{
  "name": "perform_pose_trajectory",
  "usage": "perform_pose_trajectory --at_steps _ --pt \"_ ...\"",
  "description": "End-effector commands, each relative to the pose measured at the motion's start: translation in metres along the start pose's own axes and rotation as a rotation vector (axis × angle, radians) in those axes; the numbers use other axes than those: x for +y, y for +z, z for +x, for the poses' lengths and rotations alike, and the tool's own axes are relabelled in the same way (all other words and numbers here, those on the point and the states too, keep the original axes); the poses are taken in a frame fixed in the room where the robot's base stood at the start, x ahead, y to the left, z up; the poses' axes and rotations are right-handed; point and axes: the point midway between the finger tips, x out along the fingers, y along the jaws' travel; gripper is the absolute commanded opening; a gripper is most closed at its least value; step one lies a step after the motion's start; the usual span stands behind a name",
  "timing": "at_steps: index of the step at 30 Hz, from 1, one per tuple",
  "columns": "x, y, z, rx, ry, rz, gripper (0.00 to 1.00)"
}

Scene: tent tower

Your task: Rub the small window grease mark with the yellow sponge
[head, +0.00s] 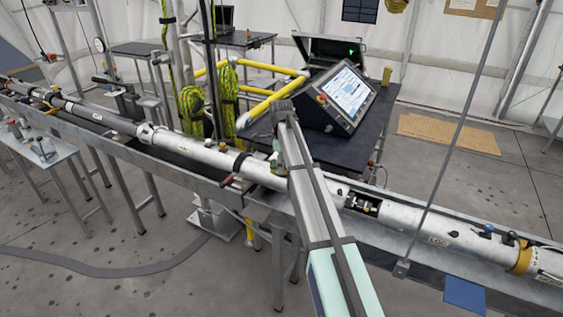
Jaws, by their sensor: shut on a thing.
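My arm (319,203) reaches up from the bottom of the head view, across the long pale tube, toward the black table. Its far end is beside the yellow tubing. I cannot make out my gripper's fingers or anything held in them. A small yellow block (386,75) stands at the back edge of the black table; I cannot tell whether it is the sponge. A small dark opening (362,204) shows in the pale tube just right of my arm; I cannot tell whether it is the small window. No grease mark can be made out.
The pale tube (465,238) lies along a metal trough across the view. A console with a lit screen (347,94) stands on the black table (380,115). Yellow tubing (272,102) and hanging green ropes (192,110) are behind my arm. A thin pole (450,150) rises at right.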

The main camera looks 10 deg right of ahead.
Motion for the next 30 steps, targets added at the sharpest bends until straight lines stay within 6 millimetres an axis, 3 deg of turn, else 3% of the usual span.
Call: perform_pose_trajectory --at_steps 2,15,30 --pt "0.001 0.0 0.016 0.001 0.002 -0.001 0.28" --pt "-0.039 -0.008 0.013 0.0 -0.001 -0.007 0.28" --pt "0.002 0.001 0.01 0.0 0.001 -0.001 0.28"
